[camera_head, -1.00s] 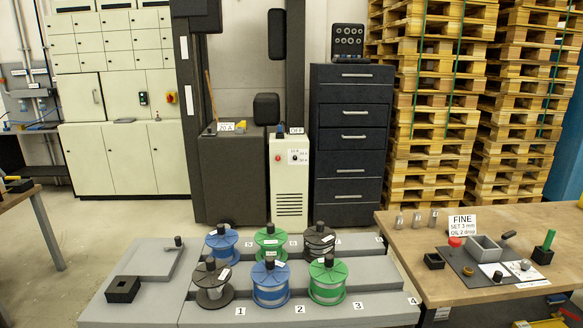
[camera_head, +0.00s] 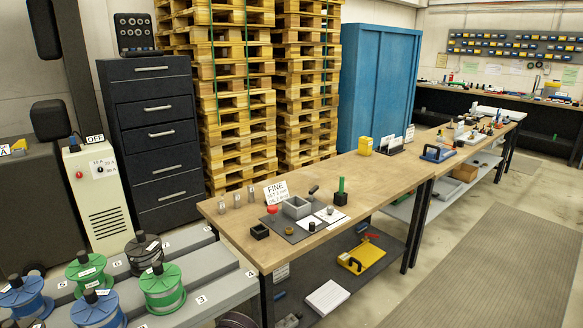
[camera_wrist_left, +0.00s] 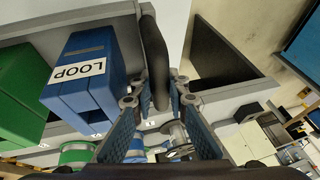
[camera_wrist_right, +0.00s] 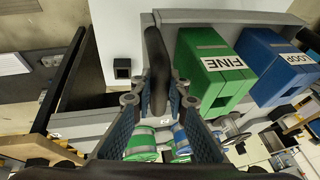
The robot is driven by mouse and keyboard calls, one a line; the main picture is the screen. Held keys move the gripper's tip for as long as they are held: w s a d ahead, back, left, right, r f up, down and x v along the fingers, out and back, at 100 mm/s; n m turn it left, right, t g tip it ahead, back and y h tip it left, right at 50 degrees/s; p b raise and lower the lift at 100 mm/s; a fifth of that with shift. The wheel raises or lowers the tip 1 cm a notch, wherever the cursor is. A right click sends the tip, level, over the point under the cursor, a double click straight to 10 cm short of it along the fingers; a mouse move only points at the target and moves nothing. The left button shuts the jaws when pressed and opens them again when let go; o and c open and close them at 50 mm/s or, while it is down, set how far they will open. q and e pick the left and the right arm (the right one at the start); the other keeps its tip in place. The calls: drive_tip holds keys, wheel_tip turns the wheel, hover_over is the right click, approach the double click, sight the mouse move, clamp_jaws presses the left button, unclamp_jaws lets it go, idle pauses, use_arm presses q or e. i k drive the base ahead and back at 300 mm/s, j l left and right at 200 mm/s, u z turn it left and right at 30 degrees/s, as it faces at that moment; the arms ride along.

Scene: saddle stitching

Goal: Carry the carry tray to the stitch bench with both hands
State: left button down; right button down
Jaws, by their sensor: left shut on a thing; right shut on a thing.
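The grey carry tray shows in the left wrist view (camera_wrist_left: 230,98) and the right wrist view (camera_wrist_right: 215,17). It bears a blue LOOP box (camera_wrist_left: 85,78) and a green FINE box (camera_wrist_right: 213,65). My left gripper (camera_wrist_left: 160,101) is shut on a black handle (camera_wrist_left: 153,50) of the tray. My right gripper (camera_wrist_right: 160,101) is shut on another black handle (camera_wrist_right: 155,55). Neither gripper nor the tray shows in the head view. Wooden benches stand ahead to the right; I cannot tell which is the stitch bench.
A wooden bench (camera_head: 370,178) with a FINE sign and small tools stands in front. A stepped grey rack (camera_head: 205,285) with wire reels is at lower left. Dark drawers (camera_head: 152,145), pallets (camera_head: 235,110) and a blue cabinet (camera_head: 378,85) stand behind. The floor with a grey mat (camera_head: 500,265) is clear at right.

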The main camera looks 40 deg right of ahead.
sight(392, 172)
drive_tip(key=i+l, duration=0.1)
drive_tip(key=l, duration=1.25)
drive_tip(key=i+l, duration=0.15)
drive_tip(key=l, duration=1.25)
drive_tip(key=i+l, duration=0.1)
drive_tip(key=l, duration=2.15)
drive_tip(key=i+l, duration=0.15)
drive_tip(key=l, duration=0.95)
drive_tip(key=i+l, duration=0.1)
drive_tip(key=l, duration=1)
drive_tip(key=i+l, duration=0.15)
drive_tip(key=l, duration=0.4)
drive_tip(key=i+l, duration=0.1)
drive_tip(key=l, duration=0.45)
